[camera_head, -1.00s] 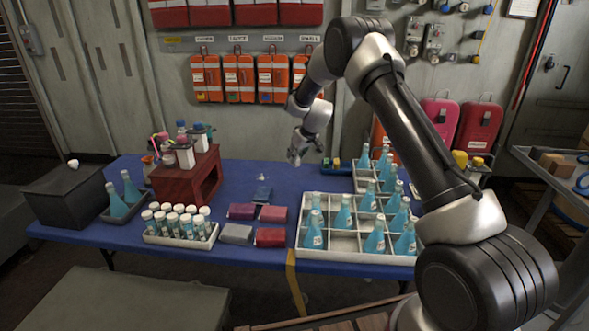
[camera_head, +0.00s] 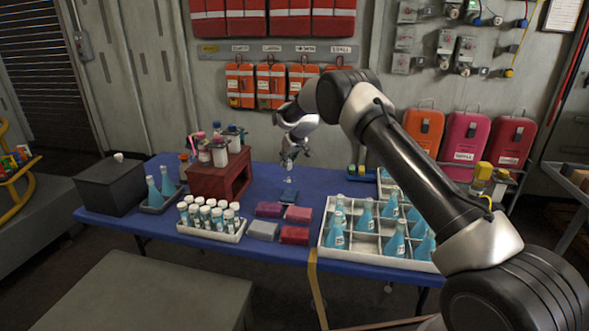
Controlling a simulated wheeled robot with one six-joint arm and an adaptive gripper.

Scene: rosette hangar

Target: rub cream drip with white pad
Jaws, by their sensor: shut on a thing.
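My gripper (camera_head: 288,166) hangs over the back middle of the blue table, pointing down. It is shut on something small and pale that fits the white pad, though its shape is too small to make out. Just below the fingertips is a small pale spot on the tabletop, likely the cream drip (camera_head: 290,181). I cannot tell whether the held thing touches it. A dark blue pad (camera_head: 289,196) lies just in front of the spot.
Purple, maroon, grey and red pads lie in front on the blue table (camera_head: 265,180). A dark red stand (camera_head: 222,178) with bottles is left of my gripper. A vial tray (camera_head: 208,231) stands front left, and a divided crate (camera_head: 368,246) of blue flasks at right.

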